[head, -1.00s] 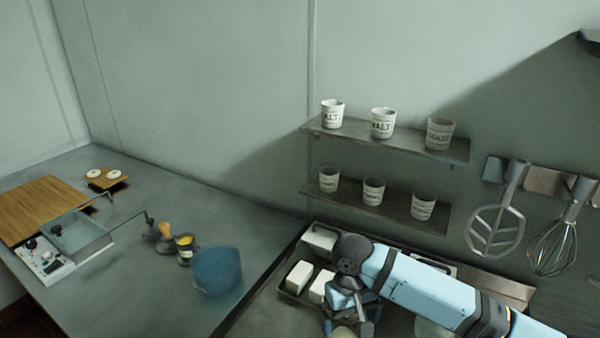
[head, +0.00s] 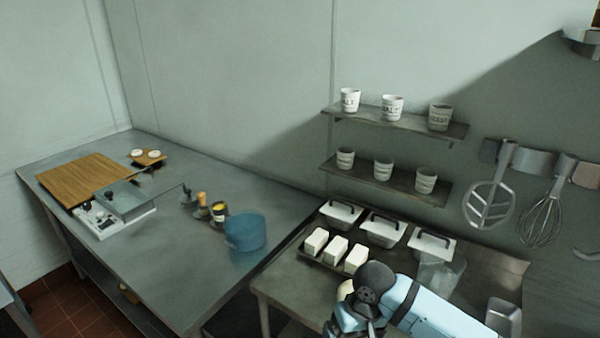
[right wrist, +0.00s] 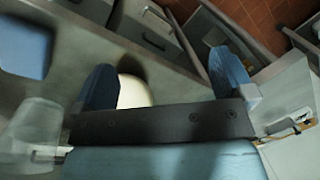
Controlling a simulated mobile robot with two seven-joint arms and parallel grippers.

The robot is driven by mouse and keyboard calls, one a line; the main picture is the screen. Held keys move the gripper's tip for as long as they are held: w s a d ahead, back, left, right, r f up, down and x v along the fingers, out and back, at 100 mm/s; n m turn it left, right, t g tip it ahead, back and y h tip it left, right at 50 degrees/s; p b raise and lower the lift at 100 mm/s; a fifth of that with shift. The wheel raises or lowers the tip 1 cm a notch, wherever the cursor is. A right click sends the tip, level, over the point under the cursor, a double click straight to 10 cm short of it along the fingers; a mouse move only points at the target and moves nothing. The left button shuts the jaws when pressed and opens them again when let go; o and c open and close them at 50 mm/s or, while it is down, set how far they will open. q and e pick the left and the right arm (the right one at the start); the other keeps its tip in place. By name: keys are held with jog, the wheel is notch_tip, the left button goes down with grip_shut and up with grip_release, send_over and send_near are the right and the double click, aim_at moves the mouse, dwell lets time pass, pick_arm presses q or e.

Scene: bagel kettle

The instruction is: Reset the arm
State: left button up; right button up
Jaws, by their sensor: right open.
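My right arm (head: 425,312) comes in from the lower right of the head view, over the near edge of the metal side table. Its gripper is not clearly seen there. In the right wrist view my right gripper (right wrist: 165,76) has its two blue fingers wide apart, with nothing held between them. A cream rounded thing (right wrist: 134,92) shows beyond the fingers, partly hidden by the gripper body; I cannot tell what it is. My left gripper is not in view.
A metal table (head: 190,280) at left holds a wooden board (head: 83,178), a blue pot (head: 245,231) and small containers. Beside my arm stand white blocks (head: 336,249) and lidded tins (head: 383,229). Shelves with cups (head: 392,106) and hanging utensils (head: 542,218) line the wall.

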jog(key=s+a+f+t+y, duration=0.3)
jog(key=s+f+t+y, duration=0.25)
jog(key=f, duration=0.35)
jog(key=s+d+f+t+h, duration=0.2)
jog(key=s+d+f+t, duration=0.1)
jog(key=s+d+t, duration=0.1)
jog(key=shift+s+d+m+p, duration=0.3)
jog(key=shift+s+d, duration=0.45)
jog(key=shift+d, duration=0.2)
jog(key=s+d, duration=0.2)
jog(key=s+d+t+h, duration=0.1)
jog(key=s+d, duration=0.1)
jog(key=s+d+f+t+h, duration=0.1)
jog(key=s+d, duration=0.1)
jog(key=shift+s+d+n, duration=0.1)
jog(key=shift+n, duration=0.3)
jog(key=shift+c, duration=0.2)
